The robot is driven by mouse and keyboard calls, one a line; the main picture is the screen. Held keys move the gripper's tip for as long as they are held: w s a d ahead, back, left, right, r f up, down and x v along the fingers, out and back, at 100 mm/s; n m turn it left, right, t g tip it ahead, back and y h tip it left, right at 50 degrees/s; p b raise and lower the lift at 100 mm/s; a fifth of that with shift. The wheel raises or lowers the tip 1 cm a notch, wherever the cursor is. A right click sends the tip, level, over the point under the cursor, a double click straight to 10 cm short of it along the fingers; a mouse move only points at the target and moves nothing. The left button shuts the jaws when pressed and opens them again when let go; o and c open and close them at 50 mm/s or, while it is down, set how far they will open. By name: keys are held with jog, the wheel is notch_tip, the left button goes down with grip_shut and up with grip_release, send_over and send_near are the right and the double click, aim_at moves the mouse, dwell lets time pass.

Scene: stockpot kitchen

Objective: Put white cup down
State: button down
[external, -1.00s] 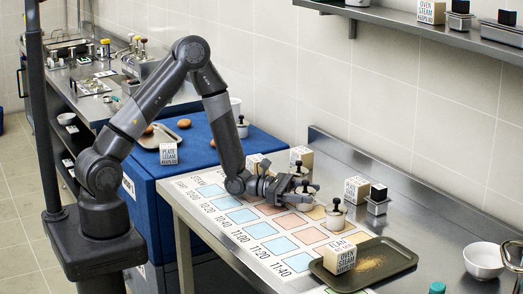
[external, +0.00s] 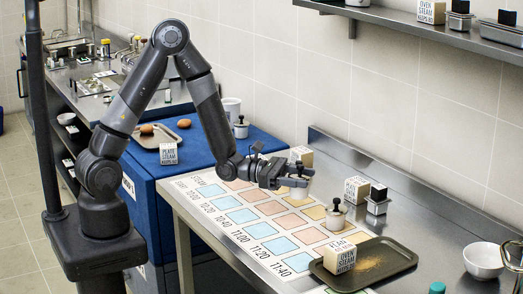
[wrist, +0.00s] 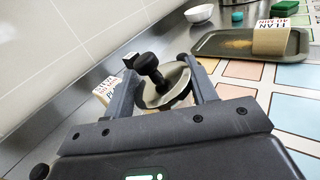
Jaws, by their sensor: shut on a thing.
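My gripper (external: 293,179) is shut on a pale cup (external: 300,191) with a black-knobbed lid, over the far side of the chart on the steel table. In the wrist view the cup's round lid and black knob (wrist: 152,68) show between the two fingers (wrist: 162,95). Most of the cup's side and its base are hidden, and I cannot tell whether the base touches the table. Another pale cup with a black knob (external: 336,218) stands on the chart to the right, apart from my gripper.
A chart (external: 262,229) of coloured squares covers the table's left part. Labelled blocks (external: 301,156) and (external: 357,189) stand along the back. A dark tray (external: 388,257) with a labelled block (external: 340,258) lies to the right, near a white bowl (external: 484,260). Several chart squares are clear.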

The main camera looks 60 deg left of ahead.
jog(key=s+d+r, duration=0.4)
jog(key=s, duration=0.1)
jog(key=w+a+n+t+y, duration=0.3)
jog(key=w+a+t+y, duration=0.1)
jog(key=w+a, duration=1.15)
jog(key=w+a+n+t+y, duration=0.15)
jog(key=w+a, duration=0.25)
jog(key=a, duration=0.7)
jog(key=w+a+n+t+y, duration=0.1)
jog(key=w+a+n+y, duration=0.15)
jog(key=a, duration=0.85)
jog(key=s+a+f+n+y, duration=0.15)
jog(key=a+y, duration=0.25)
jog(key=a, duration=1.4)
jog(key=s+a+n+y, duration=0.2)
jog(key=a+n+y, duration=0.1)
jog(key=a, duration=1.4)
jog(key=shift+m+t, duration=0.25)
jog(key=shift+t, duration=0.1)
jog(key=shift+s+a+f, duration=0.2)
jog(key=shift+a+f, duration=1.65)
jog(key=shift+a, duration=0.15)
jog(key=shift+s+a+f, duration=0.15)
jog(key=shift+a+f, duration=1.7)
jog(key=shift+a, duration=0.15)
jog(key=shift+s+a+f, duration=0.2)
jog(key=shift+a+f, duration=1.65)
jog(key=shift+a, duration=0.15)
jog(key=shift+f, duration=0.1)
